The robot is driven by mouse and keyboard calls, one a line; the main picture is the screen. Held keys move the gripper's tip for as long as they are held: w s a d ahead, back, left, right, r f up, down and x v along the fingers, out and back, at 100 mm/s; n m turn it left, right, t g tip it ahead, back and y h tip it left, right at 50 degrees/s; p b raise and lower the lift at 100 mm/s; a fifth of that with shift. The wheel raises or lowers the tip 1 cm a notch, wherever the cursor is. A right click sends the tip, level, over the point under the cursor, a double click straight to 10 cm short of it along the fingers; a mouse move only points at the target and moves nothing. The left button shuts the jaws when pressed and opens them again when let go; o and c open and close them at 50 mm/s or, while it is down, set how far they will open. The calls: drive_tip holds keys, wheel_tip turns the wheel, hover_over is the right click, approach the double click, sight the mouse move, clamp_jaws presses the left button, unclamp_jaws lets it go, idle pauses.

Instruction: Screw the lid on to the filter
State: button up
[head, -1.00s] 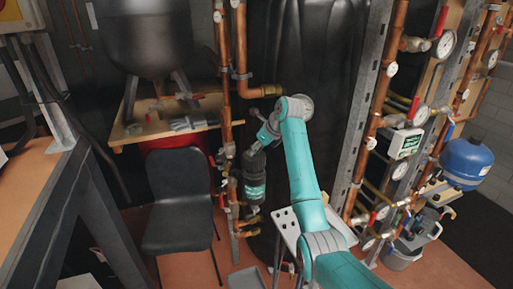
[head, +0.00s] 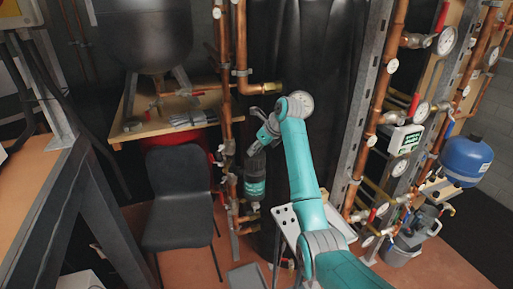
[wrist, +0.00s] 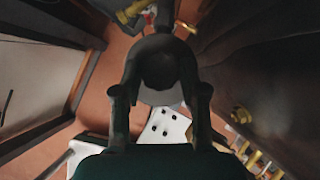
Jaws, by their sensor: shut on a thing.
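The lid lines up with the filter below. The seam between lid and filter is hidden, so I cannot tell how far the lid is seated.
Copper pipes (head: 226,80) rise just left of the filter. A metal upright (head: 365,110) and gauges stand to the right. A black chair (head: 180,205) is at left, and a perforated white plate (head: 287,220) lies below my arm. A dark wrapped tank is behind.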

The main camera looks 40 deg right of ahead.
sight(254, 156)
drive_tip(key=shift+f, duration=1.1)
idle(1.3)
drive_tip(key=shift+a+m+h, duration=0.2)
drive_tip(key=shift+m+h, duration=0.4)
drive_tip(key=shift+m, duration=0.5)
drive_tip(key=shift+m+h, duration=0.4)
drive_tip(key=shift+m, duration=0.2)
drive_tip(key=o, duration=1.4)
drive_tip(key=shift+c, duration=0.2)
